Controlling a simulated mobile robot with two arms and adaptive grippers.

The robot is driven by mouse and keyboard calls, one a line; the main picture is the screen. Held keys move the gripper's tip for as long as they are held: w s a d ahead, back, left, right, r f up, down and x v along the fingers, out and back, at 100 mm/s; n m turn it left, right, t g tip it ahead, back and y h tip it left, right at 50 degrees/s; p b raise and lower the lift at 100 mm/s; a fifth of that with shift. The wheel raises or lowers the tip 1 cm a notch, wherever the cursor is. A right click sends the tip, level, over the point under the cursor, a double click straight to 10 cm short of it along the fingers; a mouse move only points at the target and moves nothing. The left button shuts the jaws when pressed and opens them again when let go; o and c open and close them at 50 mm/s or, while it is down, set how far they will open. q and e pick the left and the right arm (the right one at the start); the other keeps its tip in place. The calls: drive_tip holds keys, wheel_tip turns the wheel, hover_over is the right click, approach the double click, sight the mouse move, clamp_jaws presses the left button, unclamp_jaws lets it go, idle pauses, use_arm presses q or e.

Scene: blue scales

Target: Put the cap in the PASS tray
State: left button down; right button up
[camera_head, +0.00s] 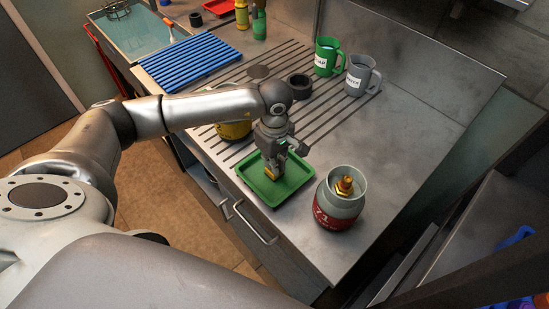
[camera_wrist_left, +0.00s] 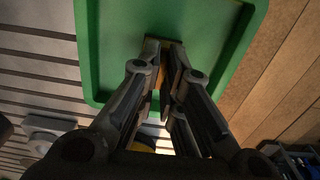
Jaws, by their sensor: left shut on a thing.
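The green tray (camera_head: 249,184), with no readable label, lies on the metal counter near its front edge. My left gripper (camera_head: 272,168) points down into it, shut on a small brass-orange piece, which I take to be the cap (camera_head: 272,174). The piece is low over the tray floor; I cannot tell if it touches. In the left wrist view, the fingers (camera_wrist_left: 163,60) hide most of the cap (camera_wrist_left: 161,72) over the green tray (camera_wrist_left: 110,35). My right gripper is in neither view.
A grey and red canister (camera_head: 338,208) with a brass valve stands close right of the tray. A yellow container (camera_head: 234,130) is behind, under my arm. Green (camera_head: 326,58) and grey (camera_head: 361,76) mugs, a black ring (camera_head: 299,86) and a blue rack (camera_head: 190,63) stand farther back.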

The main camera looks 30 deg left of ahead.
use_arm(q)
drive_tip(key=shift+f+b, duration=0.25)
drive_tip(key=shift+b, duration=0.05)
drive_tip(key=c, duration=1.6)
unclamp_jaws()
drive_tip(key=shift+r, duration=0.1)
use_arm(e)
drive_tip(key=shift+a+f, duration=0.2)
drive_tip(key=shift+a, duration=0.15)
use_arm(q)
drive_tip(key=shift+r+p, duration=0.25)
drive_tip(key=shift+p, duration=0.1)
drive_tip(key=shift+w+r+b, duration=0.1)
drive_tip(key=shift+r+b, duration=0.2)
wheel_tip(320, 180, up, 11)
drive_tip(key=b, duration=0.3)
drive_tip(key=shift+r, duration=0.15)
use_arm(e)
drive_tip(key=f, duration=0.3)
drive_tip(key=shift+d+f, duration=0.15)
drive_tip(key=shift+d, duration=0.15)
